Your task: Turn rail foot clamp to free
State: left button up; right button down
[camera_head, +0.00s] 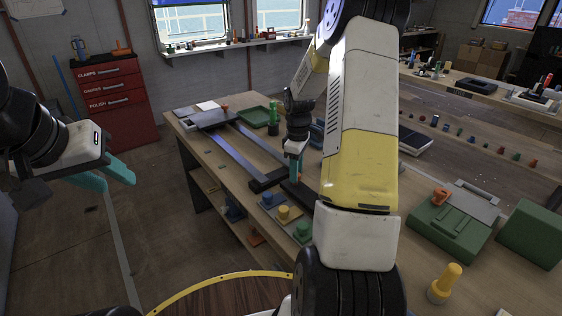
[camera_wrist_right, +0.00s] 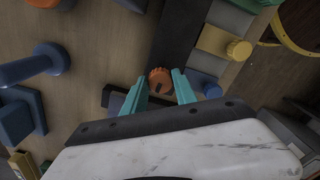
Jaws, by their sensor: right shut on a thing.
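The rail foot clamp appears as a round orange ridged knob with a dark mark on top (camera_wrist_right: 160,80), on a dark bar (camera_wrist_right: 186,25) in the right wrist view. My right gripper (camera_wrist_right: 160,88) has its two teal fingers on either side of the knob, shut on it. In the head view my right gripper (camera_head: 296,167) points down at the near end of the rails (camera_head: 242,150), and the knob is hidden there. My left gripper (camera_head: 112,176) is open and empty, out over the floor left of the workbench.
Near the rail's end stand a yellow knob block (camera_head: 284,213), a blue one (camera_head: 267,199) and a green one (camera_head: 303,230). A green case (camera_head: 450,226) and a yellow peg (camera_head: 444,283) are at right. A green tray (camera_head: 254,116) lies farther back.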

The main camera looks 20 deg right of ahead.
jog(key=shift+r+n, duration=0.1)
jog(key=shift+n, duration=0.3)
jog(key=c, duration=1)
grip_release()
jog(key=shift+o, duration=0.2)
jog(key=shift+r, duration=3.85)
jog(key=s+a+r+m+t, duration=0.25)
jog(key=s+a+r, duration=0.25)
jog(key=r, duration=0.4)
jog(key=s+a+r+m+t+y, duration=0.1)
jog(key=s+a+r+m, duration=0.3)
jog(key=s, duration=0.5)
jog(key=s+a+r+m+t+y, duration=0.1)
jog(key=s+a+r+m+t, duration=0.1)
jog(key=s, duration=0.8)
jog(key=a+r+m, duration=0.1)
jog(key=a+r, duration=0.1)
jog(key=a, duration=0.1)
jog(key=shift+s+r+m+t, duration=0.15)
jog(key=shift+s+m+t, duration=0.1)
jog(key=shift+m+t, duration=0.1)
